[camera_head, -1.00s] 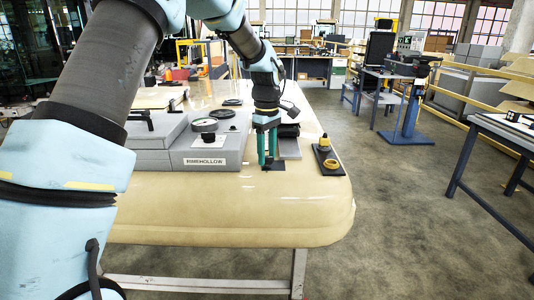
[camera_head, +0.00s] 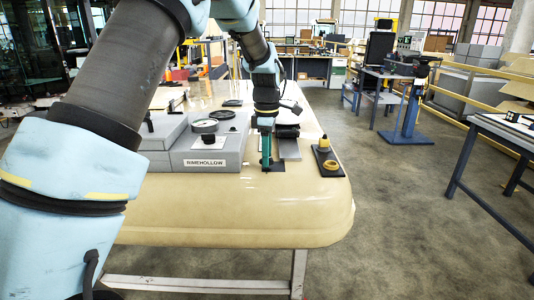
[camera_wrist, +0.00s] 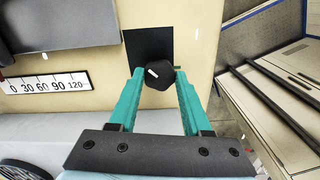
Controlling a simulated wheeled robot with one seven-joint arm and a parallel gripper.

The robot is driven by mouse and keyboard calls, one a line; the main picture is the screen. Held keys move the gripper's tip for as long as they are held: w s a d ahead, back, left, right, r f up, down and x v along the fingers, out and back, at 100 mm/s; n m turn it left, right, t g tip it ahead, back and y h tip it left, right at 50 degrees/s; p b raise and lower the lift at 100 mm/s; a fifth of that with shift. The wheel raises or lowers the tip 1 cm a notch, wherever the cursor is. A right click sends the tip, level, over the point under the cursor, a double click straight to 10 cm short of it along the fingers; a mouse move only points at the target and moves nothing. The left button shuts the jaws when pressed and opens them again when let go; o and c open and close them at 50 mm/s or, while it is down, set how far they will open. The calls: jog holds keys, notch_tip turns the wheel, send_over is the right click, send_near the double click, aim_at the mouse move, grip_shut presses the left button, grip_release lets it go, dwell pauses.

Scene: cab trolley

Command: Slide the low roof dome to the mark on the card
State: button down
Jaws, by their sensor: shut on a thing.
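My gripper (camera_wrist: 159,92) is shut on a small black dome-like piece (camera_wrist: 158,75) with a short white line on it. In the wrist view it sits between the teal fingertips, at the lower edge of a dark square pad (camera_wrist: 148,44). The pad lies on the cream surface, and its corner shows right of my gripper in the head view (camera_head: 279,167). A white card (camera_wrist: 45,83) with a scale from 0 to 120 lies left of my gripper in the wrist view, apart from the piece. In the head view the fingers hide the piece.
A grey box (camera_head: 208,177) labelled RIMEHOLLOW, with a round dial (camera_head: 204,126) on top, stands left of my gripper. A grey plate (camera_head: 289,149) is behind right. A black base with yellow parts (camera_head: 328,160) sits near the right edge. The front of the cream top (camera_head: 230,205) is clear.

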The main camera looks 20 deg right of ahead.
jog(key=n+p, duration=0.2)
jog(key=n, duration=0.2)
jog(key=shift+r, duration=0.1)
jog(key=shift+n+p, duration=0.7)
jog(key=shift+n, duration=1)
jog(key=shift+w, duration=0.1)
